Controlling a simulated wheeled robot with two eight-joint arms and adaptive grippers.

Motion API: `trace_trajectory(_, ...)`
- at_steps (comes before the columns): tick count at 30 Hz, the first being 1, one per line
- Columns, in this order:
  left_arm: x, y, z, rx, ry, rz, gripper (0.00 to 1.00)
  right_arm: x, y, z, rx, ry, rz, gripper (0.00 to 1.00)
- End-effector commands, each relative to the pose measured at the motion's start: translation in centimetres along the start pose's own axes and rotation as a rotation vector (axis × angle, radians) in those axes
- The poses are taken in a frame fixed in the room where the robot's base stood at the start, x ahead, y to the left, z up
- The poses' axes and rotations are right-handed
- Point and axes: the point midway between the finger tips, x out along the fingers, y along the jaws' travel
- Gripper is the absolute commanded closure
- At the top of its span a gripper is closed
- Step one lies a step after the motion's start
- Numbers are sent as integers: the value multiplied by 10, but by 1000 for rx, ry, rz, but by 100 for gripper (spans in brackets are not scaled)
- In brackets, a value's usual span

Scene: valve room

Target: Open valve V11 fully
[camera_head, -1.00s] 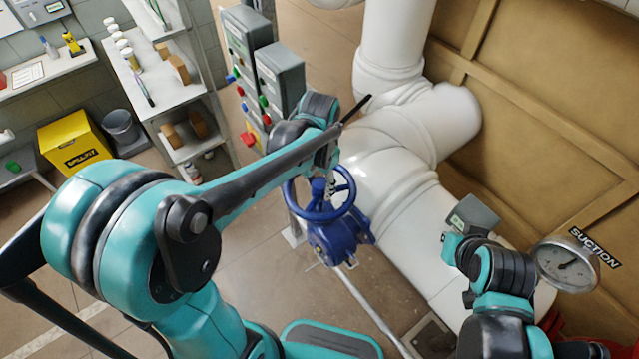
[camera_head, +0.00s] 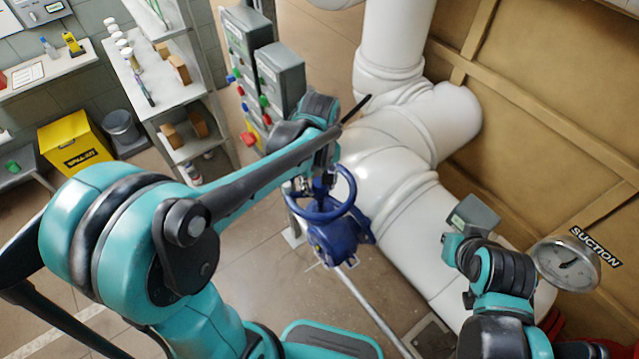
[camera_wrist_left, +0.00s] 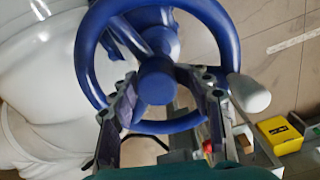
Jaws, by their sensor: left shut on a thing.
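The blue handwheel (camera_head: 345,203) of the valve sits on a blue valve body (camera_head: 340,243) in front of the large white pipe. No V11 label is readable. My left gripper (camera_head: 322,182) is at the wheel, partly hidden by my forearm. The fingers of my left gripper (camera_wrist_left: 168,100) lie either side of the hub, shut on the wheel; exact contact is unclear.
White pipes (camera_head: 390,190) run behind the valve, beside a tan wall. A gauge (camera_head: 567,264) marked SUCTION is at right. Grey control boxes (camera_head: 281,75) with coloured buttons stand behind my left arm. A shelf (camera_head: 165,95) and yellow bin (camera_head: 75,143) are at left.

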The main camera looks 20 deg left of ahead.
Motion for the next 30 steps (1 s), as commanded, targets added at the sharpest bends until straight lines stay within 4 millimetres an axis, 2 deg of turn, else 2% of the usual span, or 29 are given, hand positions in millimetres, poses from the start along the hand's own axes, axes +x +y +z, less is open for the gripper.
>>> trace_trajectory(3,2,2,3,-165,-7,5,86,1,0,0,0,0,0,100)
trace_trajectory(10,1,2,2,-331,-6,6,86,1,0,1,0,0,0,100)
trace_trajectory(15,1,3,2,-517,-6,7,85,1,0,1,0,0,0,100)
trace_trajectory(27,1,3,1,-556,-5,8,86,1,0,1,0,0,0,100)
trace_trajectory(28,1,3,1,-555,-5,8,46,1,0,1,0,0,0,100)
trace_trajectory(29,1,3,1,-555,-5,8,41,1,0,1,0,0,0,100)
trace_trajectory(30,1,3,1,-555,-4,7,41,1,0,1,0,0,0,100)
